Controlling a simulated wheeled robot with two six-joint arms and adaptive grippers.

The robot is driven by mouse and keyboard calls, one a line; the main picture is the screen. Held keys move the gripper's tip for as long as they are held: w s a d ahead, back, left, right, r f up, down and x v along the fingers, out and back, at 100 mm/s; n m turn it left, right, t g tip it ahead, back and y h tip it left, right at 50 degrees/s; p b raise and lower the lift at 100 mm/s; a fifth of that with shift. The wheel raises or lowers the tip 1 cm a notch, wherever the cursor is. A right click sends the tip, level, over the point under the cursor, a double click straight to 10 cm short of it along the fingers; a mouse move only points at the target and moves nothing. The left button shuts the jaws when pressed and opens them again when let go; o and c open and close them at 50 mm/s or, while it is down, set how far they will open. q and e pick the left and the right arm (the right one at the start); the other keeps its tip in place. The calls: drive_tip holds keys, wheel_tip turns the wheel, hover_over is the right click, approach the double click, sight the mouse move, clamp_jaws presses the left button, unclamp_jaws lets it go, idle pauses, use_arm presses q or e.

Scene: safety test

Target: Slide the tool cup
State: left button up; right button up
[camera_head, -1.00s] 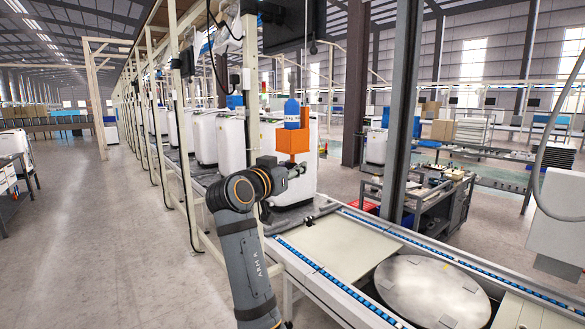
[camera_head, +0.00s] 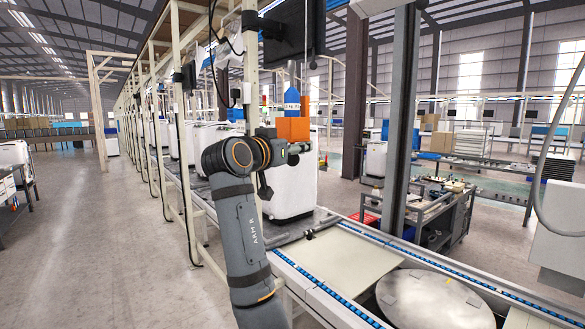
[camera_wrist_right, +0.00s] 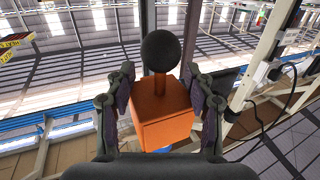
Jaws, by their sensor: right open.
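An orange block-like cup (camera_head: 293,128), which I take for the tool cup, shows in the head view just beyond the end of my right arm. A blue bottle-shaped thing (camera_head: 291,97) rises above it. In the right wrist view the orange cup (camera_wrist_right: 164,116) lies between the two open fingers of my right gripper (camera_wrist_right: 162,97). An orange stem with a black ball (camera_wrist_right: 161,50) stands out from its top. Whether the pads touch its sides I cannot tell. My right gripper (camera_head: 298,149) is small in the head view. My left gripper is out of sight.
A conveyor-like bench with blue-edged rails (camera_head: 330,290) runs along the lower right, with a pale plate (camera_head: 338,262) and a round metal disc (camera_head: 435,300) on it. Upright posts (camera_head: 398,130) and a hanging monitor (camera_head: 290,30) stand close by. The floor at left is clear.

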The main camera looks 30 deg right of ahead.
drive_tip(key=shift+r, duration=0.65)
drive_tip(key=s+a+f+g+h+b, duration=0.2)
drive_tip(key=a+f+g+b, duration=0.15)
drive_tip(key=a, duration=0.75)
drive_tip(key=shift+n+g, duration=0.35)
drive_tip(key=shift+n, duration=0.05)
drive_tip(key=p+x, duration=0.1)
drive_tip(key=x, duration=1)
drive_tip(key=shift+s+d+f+p, duration=0.1)
drive_tip(key=shift+s+d+p, duration=0.1)
drive_tip(key=shift+p, duration=0.2)
drive_tip(key=shift+a, duration=0.1)
clamp_jaws()
